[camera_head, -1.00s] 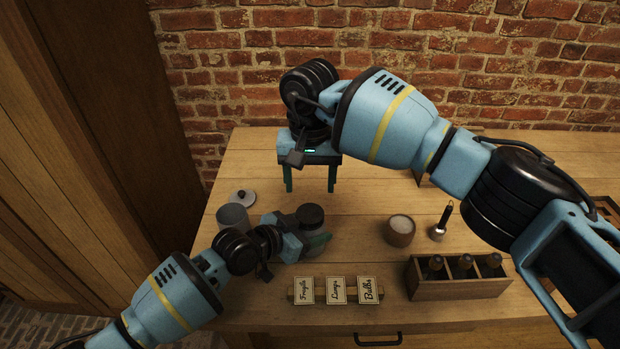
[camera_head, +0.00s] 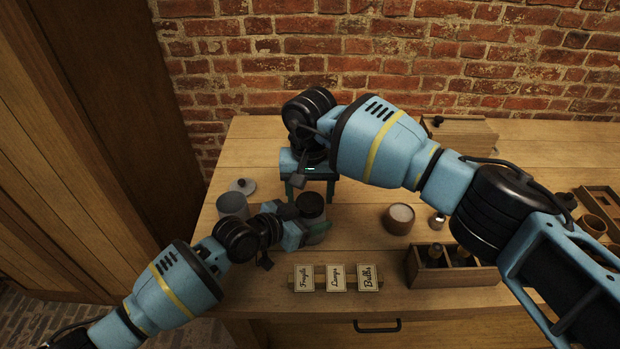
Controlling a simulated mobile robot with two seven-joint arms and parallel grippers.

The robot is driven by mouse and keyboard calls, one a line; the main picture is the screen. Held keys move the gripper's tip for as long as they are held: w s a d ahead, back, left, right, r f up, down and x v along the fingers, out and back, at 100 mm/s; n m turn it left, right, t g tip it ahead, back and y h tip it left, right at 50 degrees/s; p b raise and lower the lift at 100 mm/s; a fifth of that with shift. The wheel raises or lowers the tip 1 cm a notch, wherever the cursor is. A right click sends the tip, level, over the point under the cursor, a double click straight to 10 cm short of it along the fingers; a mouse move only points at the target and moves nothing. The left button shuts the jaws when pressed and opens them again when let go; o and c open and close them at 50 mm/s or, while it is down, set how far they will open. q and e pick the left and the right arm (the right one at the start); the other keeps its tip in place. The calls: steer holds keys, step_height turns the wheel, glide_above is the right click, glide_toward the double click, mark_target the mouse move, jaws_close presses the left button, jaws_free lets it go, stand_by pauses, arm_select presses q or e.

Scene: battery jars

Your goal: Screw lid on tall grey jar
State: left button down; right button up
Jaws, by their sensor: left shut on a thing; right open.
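A grey jar with a dark round top (camera_head: 311,207) stands at the left-centre of the table. My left gripper (camera_head: 318,229) is shut on this jar from the left side. I cannot tell whether its dark top is a lid or an opening. My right gripper (camera_head: 309,196) is open and points down just above and behind the jar's top, its two teal fingers apart. A second grey jar (camera_head: 232,207) stands to the left, apart from the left gripper. A pale lid with a dark knob (camera_head: 242,186) lies behind that jar.
Three label cards (camera_head: 336,278) stand near the front. A wooden bottle crate (camera_head: 470,276) is front right, partly behind my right arm. A wooden cup (camera_head: 399,219) with pale contents and a torch (camera_head: 438,221) stand right of centre. A wooden box (camera_head: 458,133) sits at the back.

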steer(key=shift+f, duration=0.65)
steer(key=shift+c, duration=0.4)
steer(key=c, duration=0.7)
steer(key=m, duration=1.3)
steer(key=shift+m, duration=0.4)
steer(key=m, duration=0.5)
steer(key=shift+m, duration=0.4)
steer(key=o, duration=1)
